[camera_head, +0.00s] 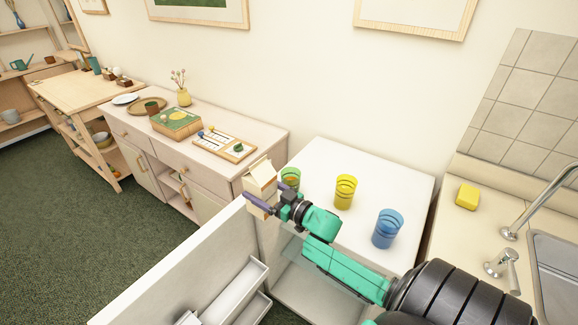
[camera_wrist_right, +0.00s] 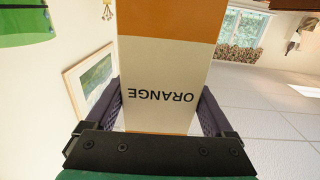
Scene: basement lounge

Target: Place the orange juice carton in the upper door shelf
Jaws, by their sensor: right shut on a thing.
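The orange juice carton (camera_head: 261,176) is cream with a gabled top in the head view. In the right wrist view the carton (camera_wrist_right: 165,75) shows an orange band and the word ORANGE, upside down. My right gripper (camera_head: 271,195) is shut on it, one dark purple finger on each side. The carton is held up beside the front left corner of the white fridge (camera_head: 330,160), above the open door (camera_head: 190,262). The upper door shelf (camera_head: 238,287) is a white bin on the door's inner side, below the carton, and looks empty. My left gripper is not in view.
A green cup (camera_head: 290,176), a yellow cup (camera_head: 345,192) and a blue cup (camera_head: 387,229) stand on the fridge top near my arm. A lower door bin (camera_head: 256,309) is partly visible. A sideboard (camera_head: 222,160) stands behind the door. The sink counter (camera_head: 470,225) is right.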

